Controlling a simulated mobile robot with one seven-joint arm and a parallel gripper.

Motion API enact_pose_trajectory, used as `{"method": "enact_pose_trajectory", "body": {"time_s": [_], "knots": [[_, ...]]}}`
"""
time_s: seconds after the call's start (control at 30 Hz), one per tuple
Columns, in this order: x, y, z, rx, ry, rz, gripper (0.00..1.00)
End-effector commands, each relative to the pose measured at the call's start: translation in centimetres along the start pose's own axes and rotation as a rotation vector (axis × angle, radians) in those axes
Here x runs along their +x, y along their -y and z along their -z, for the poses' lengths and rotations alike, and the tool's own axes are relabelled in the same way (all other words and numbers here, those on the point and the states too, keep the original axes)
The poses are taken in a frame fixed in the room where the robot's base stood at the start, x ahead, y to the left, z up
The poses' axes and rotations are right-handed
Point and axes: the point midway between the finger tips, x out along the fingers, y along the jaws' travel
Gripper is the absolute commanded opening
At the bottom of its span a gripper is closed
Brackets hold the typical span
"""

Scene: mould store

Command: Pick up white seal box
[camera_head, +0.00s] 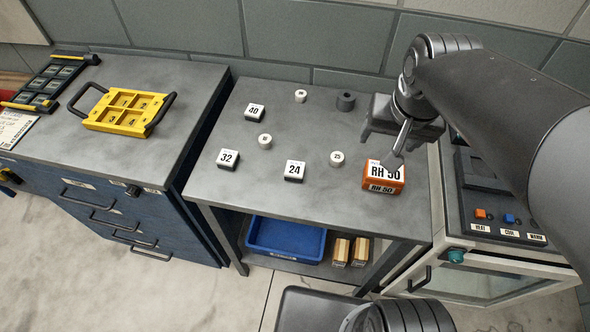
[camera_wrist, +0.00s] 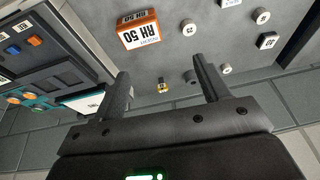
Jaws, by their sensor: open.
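I see no plain white box; three small white-topped blocks stand on the grey table, numbered 40 (camera_head: 255,112), 32 (camera_head: 228,159) and 24 (camera_head: 295,171). I cannot tell whether one of them is the white seal box. An orange box (camera_head: 384,177) with a white RH 50 label stands at the table's right; it also shows in the wrist view (camera_wrist: 138,30). A white-labelled item (camera_wrist: 232,3) is cut by the wrist view's top edge. My gripper (camera_head: 392,150) is open and empty behind the orange box. Its fingers (camera_wrist: 162,72) point at the tabletop.
Small white cylinders (camera_head: 337,158) and a dark cylinder (camera_head: 346,102) stand on the table. A small yellow-black item (camera_wrist: 163,87) shows between my fingers. A machine with buttons (camera_head: 481,214) stands right; a blue tray (camera_head: 287,239) lies below.

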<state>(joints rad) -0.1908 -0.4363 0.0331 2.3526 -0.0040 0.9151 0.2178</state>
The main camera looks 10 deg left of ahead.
Motion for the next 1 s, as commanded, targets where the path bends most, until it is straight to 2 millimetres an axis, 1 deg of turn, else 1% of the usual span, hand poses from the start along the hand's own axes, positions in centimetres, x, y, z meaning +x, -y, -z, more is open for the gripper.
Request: {"method": "enact_pose_trajectory", "body": {"time_s": [0.03, 0.1, 0.27, 0.4, 0.53, 0.6, 0.7, 0.83, 1.0], "knots": [[1.0, 1.4, 0.7, -0.008, 0.035, 0.003, 0.69], [2.2, 3.2, 1.4, -0.008, 0.074, 0.004, 0.69], [5.3, 7.8, 2.4, -0.011, 0.160, -0.002, 0.69], [8.1, 11.8, 2.5, -0.014, 0.228, -0.017, 0.69], [10.2, 14.7, 2.2, -0.015, 0.274, -0.033, 0.69], [11.0, 15.7, 2.0, -0.016, 0.291, -0.040, 0.69], [11.7, 16.6, 1.8, -0.015, 0.304, -0.045, 0.69], [12.9, 16.8, 1.3, -0.014, 0.311, -0.050, 0.69], [15.6, 16.7, 0.5, -0.013, 0.311, -0.050, 0.69]]}}
